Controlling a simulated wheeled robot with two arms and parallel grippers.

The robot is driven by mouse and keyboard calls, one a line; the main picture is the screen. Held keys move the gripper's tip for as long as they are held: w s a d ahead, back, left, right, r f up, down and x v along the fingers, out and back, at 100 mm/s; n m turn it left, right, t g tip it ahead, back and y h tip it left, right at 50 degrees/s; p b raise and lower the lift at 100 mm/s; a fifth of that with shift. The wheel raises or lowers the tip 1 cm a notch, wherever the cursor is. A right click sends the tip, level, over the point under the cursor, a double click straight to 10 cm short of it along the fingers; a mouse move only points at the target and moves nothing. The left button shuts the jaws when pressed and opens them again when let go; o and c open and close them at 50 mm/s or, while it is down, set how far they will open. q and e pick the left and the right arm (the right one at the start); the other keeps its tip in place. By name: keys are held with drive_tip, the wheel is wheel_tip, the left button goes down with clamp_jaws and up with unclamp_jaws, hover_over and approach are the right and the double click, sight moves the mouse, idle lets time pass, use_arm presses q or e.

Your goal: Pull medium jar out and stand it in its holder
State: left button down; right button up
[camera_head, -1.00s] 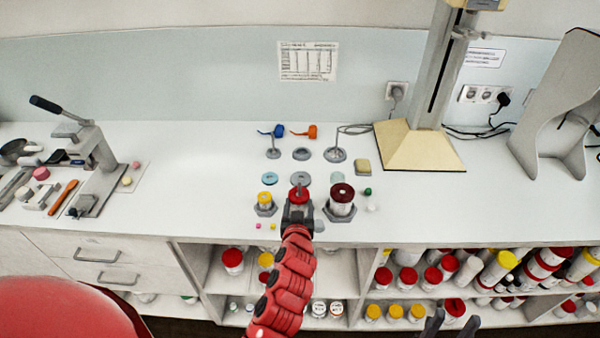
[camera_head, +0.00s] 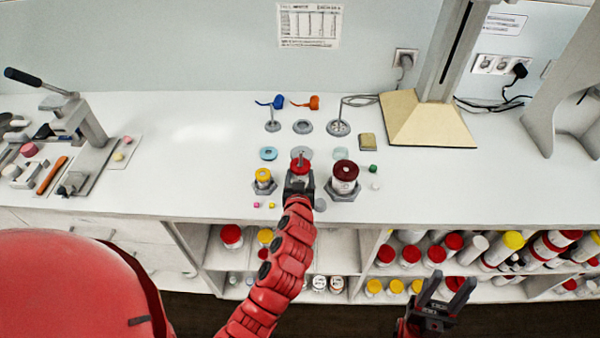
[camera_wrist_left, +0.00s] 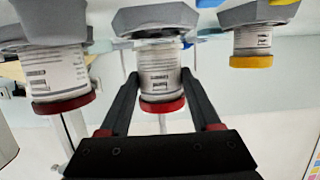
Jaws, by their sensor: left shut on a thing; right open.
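The medium jar (camera_head: 300,165), with a red lid and white label, stands in the middle of a row of three jars at the counter's front. My left gripper (camera_head: 299,183) is shut on it. The left wrist view, which is upside down, shows the fingers on both sides of the labelled jar body (camera_wrist_left: 160,72). The jar's base is at a grey hexagonal holder (camera_wrist_left: 155,18); I cannot tell whether it is fully seated. In the head view the arm hides most of the holder. My right gripper (camera_head: 443,292) is open and empty, low in front of the shelves.
A small yellow-lidded jar (camera_head: 263,176) stands in its holder to the left, and a larger dark-red-lidded jar (camera_head: 344,174) to the right. Behind are discs and metal stands (camera_head: 338,127). A lever press (camera_head: 76,130) stands left. Open shelves below hold several jars.

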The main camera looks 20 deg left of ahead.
idle(0.4)
use_arm(q)
drive_tip(key=shift+s+b, duration=0.1)
drive_tip(key=shift+b, duration=0.3)
idle(0.4)
drive_tip(key=shift+f+b, duration=1.15)
drive_tip(key=shift+b, duration=0.05)
unclamp_jaws()
drive_tip(key=shift+r, duration=0.1)
drive_tip(key=shift+d, duration=0.1)
